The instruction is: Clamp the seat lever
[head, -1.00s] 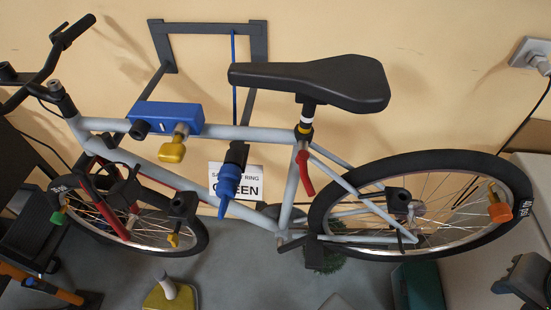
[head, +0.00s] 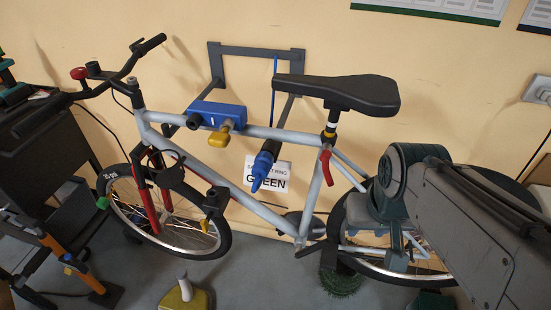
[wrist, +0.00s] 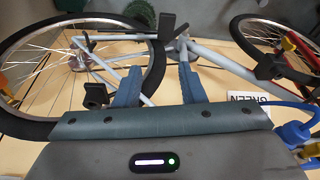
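The red seat lever (head: 326,167) hangs down beside the top of the seat tube, under the black saddle (head: 350,92). Its slightly bent shape stands apart from my arm. The seat post (head: 331,122) above it has a white band and a yellow-orange band. My gripper is open in the wrist view (wrist: 156,84), its two blue-grey fingers spread with nothing held between them. Bike tubes pass beyond the fingertips. I cannot make out the lever in the wrist view.
The bike frame (head: 262,208) hangs before the wall on a grey bracket (head: 257,50). A blue clamp (head: 216,114) with a yellow knob grips the top tube. A blue-tipped tool (head: 264,162) juts out near the sign (head: 268,181). A dark cart stands at left.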

